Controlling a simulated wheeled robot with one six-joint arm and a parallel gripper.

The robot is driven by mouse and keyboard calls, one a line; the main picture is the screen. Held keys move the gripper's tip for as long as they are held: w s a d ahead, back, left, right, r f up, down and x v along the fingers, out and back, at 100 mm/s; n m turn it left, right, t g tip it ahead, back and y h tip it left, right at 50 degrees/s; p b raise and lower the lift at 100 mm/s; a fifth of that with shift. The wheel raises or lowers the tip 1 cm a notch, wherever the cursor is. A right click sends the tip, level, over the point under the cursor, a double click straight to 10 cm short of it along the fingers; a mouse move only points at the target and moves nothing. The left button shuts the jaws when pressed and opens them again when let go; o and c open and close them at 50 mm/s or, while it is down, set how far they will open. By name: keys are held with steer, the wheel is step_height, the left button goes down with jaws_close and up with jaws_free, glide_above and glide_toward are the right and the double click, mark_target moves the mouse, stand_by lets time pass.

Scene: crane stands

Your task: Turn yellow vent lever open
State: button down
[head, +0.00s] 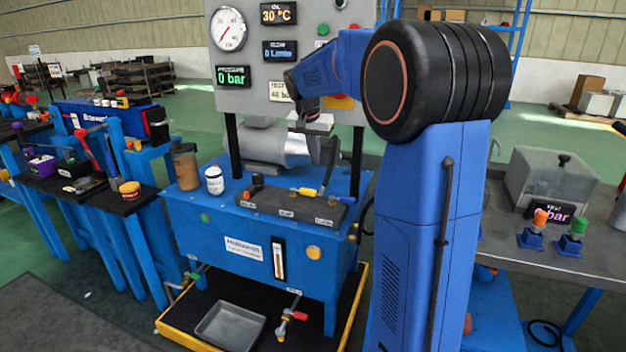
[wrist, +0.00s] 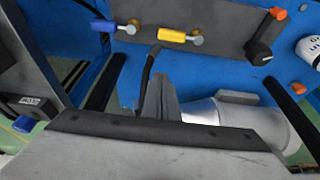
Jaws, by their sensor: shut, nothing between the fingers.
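The yellow lever (head: 303,191) sits on the dark valve block on top of the blue hydraulic unit. In the wrist view the yellow lever (wrist: 172,35) lies roughly crosswise, its brass pivot at the right end. My gripper's grey fingers (wrist: 160,88) are shut together and empty. They are apart from the lever, which appears beyond their tips. In the head view my wrist hangs above the back of the unit, in front of the gauge panel; the fingertips are hard to make out there.
A blue-handled lever (wrist: 103,25) is beside the yellow one. A silver motor cylinder (wrist: 240,118) and a black hose (wrist: 150,65) are close to my fingers. A white bottle (head: 214,180) stands on the unit.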

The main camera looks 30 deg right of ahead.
mark_target(303, 193)
steer(key=x, duration=0.3)
steer(key=a+x, duration=0.1)
steer(key=x, duration=0.2)
steer(key=s+x, duration=0.1)
steer(key=x, duration=0.2)
steer(key=shift+a+f, duration=0.25)
steer(key=shift+f, duration=0.15)
steer(key=shift+s+a, duration=0.6)
steer(key=shift+a, duration=0.05)
